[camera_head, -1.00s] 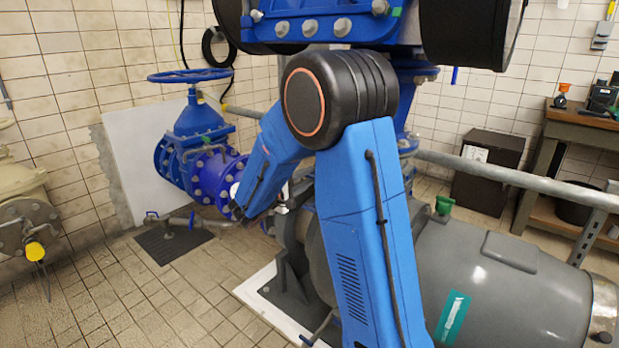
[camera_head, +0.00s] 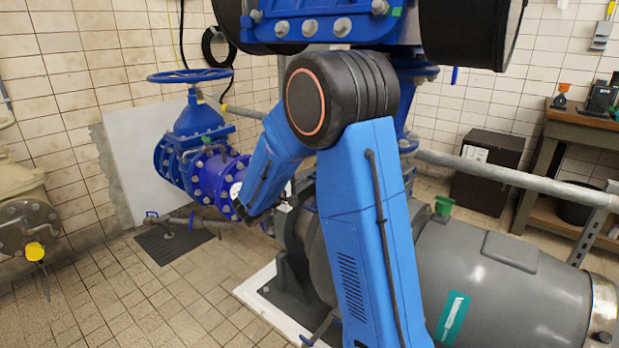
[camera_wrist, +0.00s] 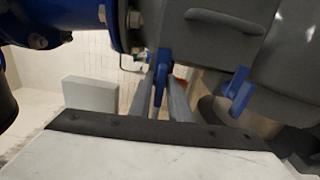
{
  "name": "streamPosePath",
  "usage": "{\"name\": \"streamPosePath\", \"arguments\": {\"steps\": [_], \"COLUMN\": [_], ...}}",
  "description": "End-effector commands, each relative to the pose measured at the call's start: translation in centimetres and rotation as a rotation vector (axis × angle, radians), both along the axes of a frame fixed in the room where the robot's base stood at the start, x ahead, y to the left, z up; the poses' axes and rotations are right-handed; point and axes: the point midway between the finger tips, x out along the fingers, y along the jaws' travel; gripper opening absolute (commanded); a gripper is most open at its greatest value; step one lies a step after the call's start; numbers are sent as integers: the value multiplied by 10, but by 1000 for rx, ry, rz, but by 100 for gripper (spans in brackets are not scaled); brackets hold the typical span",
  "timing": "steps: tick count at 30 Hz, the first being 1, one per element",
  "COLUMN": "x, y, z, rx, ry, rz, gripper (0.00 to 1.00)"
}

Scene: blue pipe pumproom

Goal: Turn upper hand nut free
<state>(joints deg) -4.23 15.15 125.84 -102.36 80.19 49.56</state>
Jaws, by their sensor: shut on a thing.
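In the wrist view, my gripper (camera_wrist: 162,98) reaches in with two grey fingers, one on each side of a blue hand nut (camera_wrist: 160,77), and is shut on it. The nut stands upright under the grey pump casing (camera_wrist: 202,63). A second blue hand nut (camera_wrist: 238,92) sits apart to the right, tilted. I cannot tell from this view which of the two is the upper one. In the head view my fingers and the held nut are hidden behind my arm's wrist, in front of the blue pipe flange.
A blue gate valve (camera_head: 192,130) with a handwheel stands at the left against the wall. The grey pump motor (camera_head: 500,285) fills the lower right. A pale rail (camera_head: 480,170) crosses behind it.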

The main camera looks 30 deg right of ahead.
Motion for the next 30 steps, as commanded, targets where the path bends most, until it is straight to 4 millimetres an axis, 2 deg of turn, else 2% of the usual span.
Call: {"name": "streamPosePath", "arguments": {"steps": [8, 30], "x": [0, 0], "y": [0, 0], "z": [-1, -1], "rx": [-58, -296], "ry": [164, 821], "rz": [0, 1], "gripper": [0, 0]}}
